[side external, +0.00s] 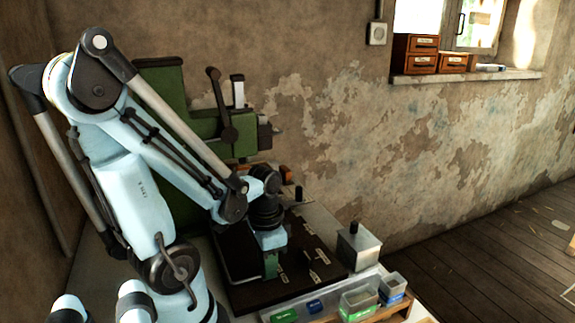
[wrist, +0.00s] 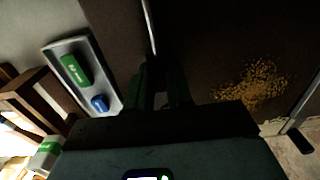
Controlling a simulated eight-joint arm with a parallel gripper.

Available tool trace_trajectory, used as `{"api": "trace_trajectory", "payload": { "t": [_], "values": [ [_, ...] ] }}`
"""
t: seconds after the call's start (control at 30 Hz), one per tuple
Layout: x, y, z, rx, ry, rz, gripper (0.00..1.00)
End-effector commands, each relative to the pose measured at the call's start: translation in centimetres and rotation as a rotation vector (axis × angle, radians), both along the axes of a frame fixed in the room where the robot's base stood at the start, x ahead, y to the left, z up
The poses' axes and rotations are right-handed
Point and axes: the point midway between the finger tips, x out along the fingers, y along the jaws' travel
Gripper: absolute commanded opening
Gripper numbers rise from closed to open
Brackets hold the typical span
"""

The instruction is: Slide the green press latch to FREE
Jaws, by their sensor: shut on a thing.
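My gripper (side external: 270,266) points down over the dark board in the side external view. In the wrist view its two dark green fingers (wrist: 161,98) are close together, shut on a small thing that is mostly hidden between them. I cannot make out whether it is the press latch; no FREE marking is readable. A thin metal edge or rod (wrist: 150,25) runs from beyond the fingertips to the top of the wrist view. The green press (side external: 165,85), with a dark lever (side external: 222,105), stands against the wall, partly behind my arm.
A dark board (side external: 318,240) with small pale labels lies below my gripper. A grey tray (wrist: 52,48) holds a green piece (wrist: 75,70) and a blue piece (wrist: 100,103). A metal box (side external: 358,250) and labelled bins (side external: 358,303) stand right. Brown shavings (wrist: 254,85) lie on the board.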

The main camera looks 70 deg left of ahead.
Motion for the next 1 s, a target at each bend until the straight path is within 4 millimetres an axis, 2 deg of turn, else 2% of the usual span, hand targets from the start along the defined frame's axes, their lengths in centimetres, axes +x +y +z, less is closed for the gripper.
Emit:
{"api": "trace_trajectory", "payload": {
  "t": [0.5,0.9,0.93,1.0],
  "values": [
    [0.1,-1.8,0.0,0.0,-0.004,-0.002,0.03],
    [0.1,-1.9,0.0,0.0,-0.004,0.0,0.03],
    [0.1,-1.9,0.0,0.0,-0.004,0.0,0.22],
    [0.1,-1.9,0.0,0.0,-0.003,0.0,0.33]
  ]
}}
